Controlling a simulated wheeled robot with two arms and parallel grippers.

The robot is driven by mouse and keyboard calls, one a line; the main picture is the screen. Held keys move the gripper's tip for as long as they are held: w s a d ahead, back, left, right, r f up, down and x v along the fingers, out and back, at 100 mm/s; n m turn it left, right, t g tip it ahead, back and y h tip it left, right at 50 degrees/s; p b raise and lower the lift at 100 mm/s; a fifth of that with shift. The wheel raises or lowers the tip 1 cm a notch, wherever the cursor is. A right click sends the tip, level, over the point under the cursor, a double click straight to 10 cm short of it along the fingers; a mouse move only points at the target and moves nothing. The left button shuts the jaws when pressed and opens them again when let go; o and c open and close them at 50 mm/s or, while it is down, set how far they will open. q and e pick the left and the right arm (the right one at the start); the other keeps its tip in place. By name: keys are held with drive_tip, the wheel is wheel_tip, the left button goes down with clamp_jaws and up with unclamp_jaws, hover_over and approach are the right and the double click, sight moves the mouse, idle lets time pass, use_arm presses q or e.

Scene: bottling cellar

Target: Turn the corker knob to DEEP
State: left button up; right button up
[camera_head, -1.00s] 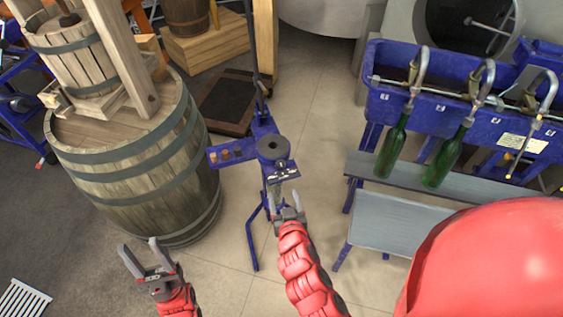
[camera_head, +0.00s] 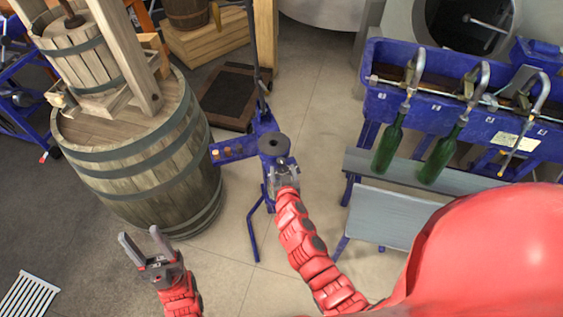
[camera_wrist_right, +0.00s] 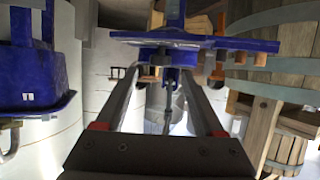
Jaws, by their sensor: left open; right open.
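The blue corker (camera_head: 262,128) stands in the middle of the head view, with a round black disc (camera_head: 273,145) on top. My right gripper (camera_head: 283,165) is open at the corker's near side, just below the disc. In the right wrist view its fingers (camera_wrist_right: 160,72) point at the corker's blue plate (camera_wrist_right: 200,42), with a small grey part between the tips; I cannot tell whether they touch it. I cannot make out the knob or its markings clearly. My left gripper (camera_head: 148,248) is open and empty at lower left, away from the corker.
A big wooden barrel (camera_head: 150,165) with a press stands left of the corker. A small blue tray (camera_head: 228,151) with corks sticks out from the corker. At right is a blue bottle filler (camera_head: 390,100) with green bottles (camera_head: 390,145) and a grey bench (camera_head: 390,215).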

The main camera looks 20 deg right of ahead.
sight(281, 162)
drive_tip(key=shift+x, duration=2.15)
clamp_jaws()
